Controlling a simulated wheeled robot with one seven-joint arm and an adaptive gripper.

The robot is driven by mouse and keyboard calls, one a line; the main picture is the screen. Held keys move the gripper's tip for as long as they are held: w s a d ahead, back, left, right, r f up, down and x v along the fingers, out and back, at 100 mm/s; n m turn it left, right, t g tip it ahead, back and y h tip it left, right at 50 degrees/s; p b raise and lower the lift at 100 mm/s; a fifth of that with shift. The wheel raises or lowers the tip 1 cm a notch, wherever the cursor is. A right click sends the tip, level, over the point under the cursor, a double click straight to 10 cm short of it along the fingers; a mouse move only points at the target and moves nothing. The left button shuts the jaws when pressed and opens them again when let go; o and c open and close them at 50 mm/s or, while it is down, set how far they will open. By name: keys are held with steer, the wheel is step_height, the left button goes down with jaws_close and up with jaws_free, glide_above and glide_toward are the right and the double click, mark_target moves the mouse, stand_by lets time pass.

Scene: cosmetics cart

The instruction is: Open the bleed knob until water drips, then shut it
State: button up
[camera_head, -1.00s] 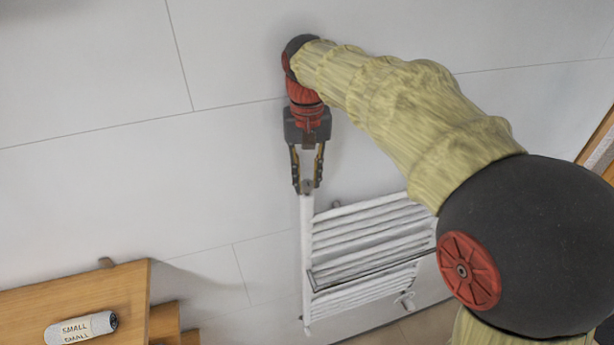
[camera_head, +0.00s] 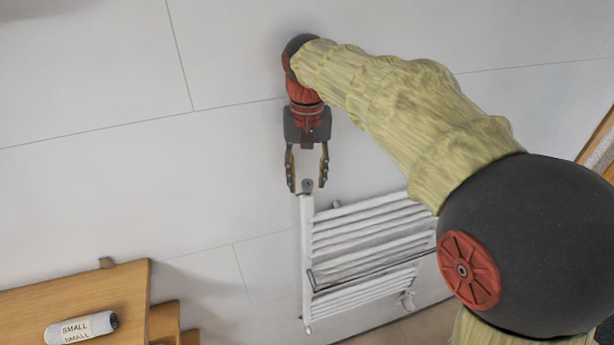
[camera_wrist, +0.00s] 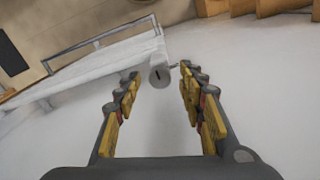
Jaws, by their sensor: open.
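The bleed knob (camera_head: 307,186) is a small grey round piece at the top of the radiator's left upright. In the wrist view the knob (camera_wrist: 160,76) shows a dark slot on its face, lying between and just beyond my fingertips. My gripper (camera_head: 307,183) points down over it with its fingers spread, one on each side; the gripper also shows in the wrist view (camera_wrist: 158,72). The fingers look apart from the knob. The white ladder radiator (camera_head: 365,232) hangs on the wall below. I see no water.
The pale wall (camera_head: 120,190) around my gripper is clear. A wooden edge (camera_head: 600,140) shows at the far right.

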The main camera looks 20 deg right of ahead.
mark_target(307, 182)
step_height(307, 182, up, 12)
stand_by(0.7)
steer(key=s+f+n+t+b, duration=0.1)
steer(key=s+f+b, duration=0.6)
steer(key=f, duration=0.7)
steer(key=s+f+n+t+b, duration=0.1)
steer(key=s+f+t+b, duration=0.1)
steer(key=s+f+b, duration=0.5)
steer(key=s+f+n+t+b, duration=0.1)
steer(key=s+f+b, duration=0.7)
steer(key=f, duration=1.3)
steer(key=d+t+b, duration=0.1)
steer(key=b, duration=0.3)
steer(key=shift+t, duration=0.3)
steer(key=shift+c, duration=0.8)
